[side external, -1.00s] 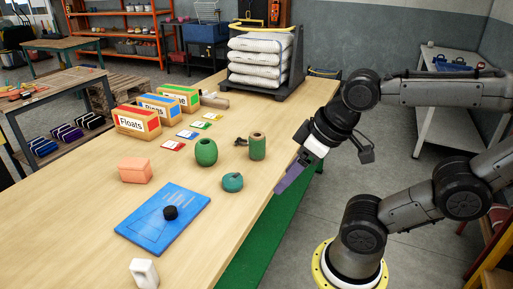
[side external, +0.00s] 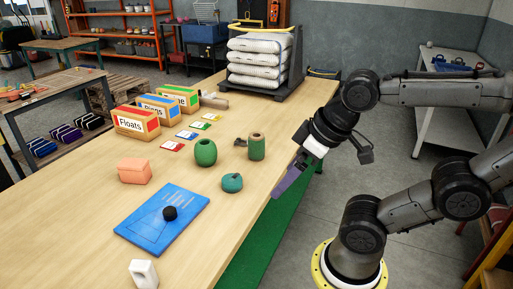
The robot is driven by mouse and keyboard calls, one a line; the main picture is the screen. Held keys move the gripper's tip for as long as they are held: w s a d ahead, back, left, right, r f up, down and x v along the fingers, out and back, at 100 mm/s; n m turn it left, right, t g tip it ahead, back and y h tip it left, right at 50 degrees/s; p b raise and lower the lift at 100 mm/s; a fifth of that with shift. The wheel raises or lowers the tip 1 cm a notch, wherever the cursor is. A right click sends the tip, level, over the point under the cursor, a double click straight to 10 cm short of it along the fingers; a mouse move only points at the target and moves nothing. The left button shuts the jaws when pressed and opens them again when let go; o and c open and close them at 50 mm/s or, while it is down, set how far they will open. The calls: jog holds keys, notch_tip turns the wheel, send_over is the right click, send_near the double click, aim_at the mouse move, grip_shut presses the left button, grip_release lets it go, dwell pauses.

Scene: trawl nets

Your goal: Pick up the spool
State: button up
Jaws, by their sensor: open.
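A green cylinder with a brownish top (side external: 257,147), which looks like the spool, stands upright on the wooden table (side external: 190,215) near its right edge. My gripper (side external: 280,192), with purple fingers pointing down and left, is at the table's right edge, below and right of the spool in the picture. It is open and apart from the spool, and the gap between its fingers is hard to see from here. A green rounded float with a hole (side external: 206,153) stands left of the spool. A teal round piece (side external: 232,183) lies in front of it.
A small dark piece (side external: 240,142) lies close left of the spool. A blue board (side external: 150,235) with a black puck (side external: 170,213), a salmon block (side external: 134,172) and a white block (side external: 144,273) are at left front.

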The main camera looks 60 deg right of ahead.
jog(key=w+d+r+m, duration=0.2)
jog(key=w+r+m, duration=0.3)
jog(key=w+r, duration=0.5)
jog(key=w+d+r+m+g+h, duration=0.1)
jog(key=w+d+r+m+g, duration=0.2)
jog(key=w+d, duration=0.9)
jog(key=m+g+y, duration=0.1)
jog(key=m+g, duration=0.2)
jog(key=m, duration=0.4)
send_over(258, 134)
jog(key=f, duration=2.4)
jog(key=shift+w+a+f, duration=0.15)
jog(key=shift+a+f, duration=0.05)
jog(key=shift+s+d+f+m, duration=0.2)
jog(key=shift+f+m, duration=0.05)
jog(key=shift+m, duration=0.05)
notch_tip(258, 134, down, 8)
jog(key=shift+a+r, duration=0.1)
jog(key=shift+r, duration=0.1)
jog(key=f, duration=0.2)
jog(key=a+f, duration=0.1)
jog(key=f, duration=0.1)
jog(key=shift+w+f, duration=0.1)
jog(key=shift+f, duration=0.7)
jog(key=shift+d, duration=0.1)
